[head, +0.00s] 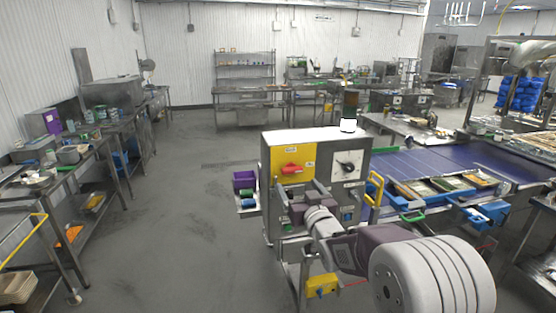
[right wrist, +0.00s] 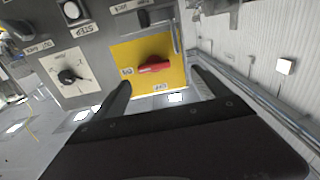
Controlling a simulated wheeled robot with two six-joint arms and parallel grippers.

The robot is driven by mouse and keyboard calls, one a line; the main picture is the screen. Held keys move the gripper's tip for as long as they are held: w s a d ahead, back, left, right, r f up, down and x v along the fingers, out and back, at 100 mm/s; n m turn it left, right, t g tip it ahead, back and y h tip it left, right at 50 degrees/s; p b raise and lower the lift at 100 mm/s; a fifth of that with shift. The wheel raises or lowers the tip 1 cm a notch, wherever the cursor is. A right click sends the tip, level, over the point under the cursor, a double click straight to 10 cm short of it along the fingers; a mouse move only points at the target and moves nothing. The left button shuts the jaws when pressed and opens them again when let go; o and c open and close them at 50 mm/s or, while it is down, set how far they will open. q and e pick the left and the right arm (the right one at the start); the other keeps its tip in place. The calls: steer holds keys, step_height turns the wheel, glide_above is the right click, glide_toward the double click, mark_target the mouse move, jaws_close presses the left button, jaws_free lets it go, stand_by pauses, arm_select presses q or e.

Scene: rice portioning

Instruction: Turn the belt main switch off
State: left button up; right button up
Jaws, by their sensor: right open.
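The belt main switch is a red rotary handle (head: 291,169) on a yellow plate (head: 306,151) on the front of a grey control box (head: 330,140). The handle lies about horizontal. In the right wrist view, which is turned upside down, the red handle (right wrist: 154,66) sits on the yellow plate (right wrist: 128,52), beyond and between the fingers. My right gripper (head: 298,190) is open and empty in front of the box, slightly below the handle. In the right wrist view its fingers (right wrist: 160,88) are apart from the handle. My left gripper is out of view.
A black dial (head: 348,163) on a white plate sits right of the switch. A purple bin (head: 244,180) hangs at the box's left side. A yellow guard handle (head: 375,188) and the blue conveyor belt (head: 430,165) are to the right. The floor at left is clear.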

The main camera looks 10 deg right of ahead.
mark_target(293, 171)
steer(key=w+p, duration=0.1)
steer(key=w, duration=0.1)
steer(key=w+p, duration=0.1)
steer(key=w+r+p, duration=0.1)
steer(key=w+p, duration=0.1)
steer(key=shift+w+d, duration=0.25)
steer(key=shift+w, duration=0.05)
steer(key=w, duration=0.1)
steer(key=w+p, duration=0.1)
steer(key=shift+w+d, duration=0.2)
steer(key=shift+w, duration=0.1)
steer(key=shift+w+d+f, duration=0.15)
steer(key=shift+w+d, duration=0.05)
steer(key=shift+a, duration=0.2)
steer(key=shift+w, duration=0.1)
steer(key=c, duration=0.4)
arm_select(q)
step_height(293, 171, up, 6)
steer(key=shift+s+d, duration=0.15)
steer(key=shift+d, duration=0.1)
arm_select(e)
steer(key=c, duration=1)
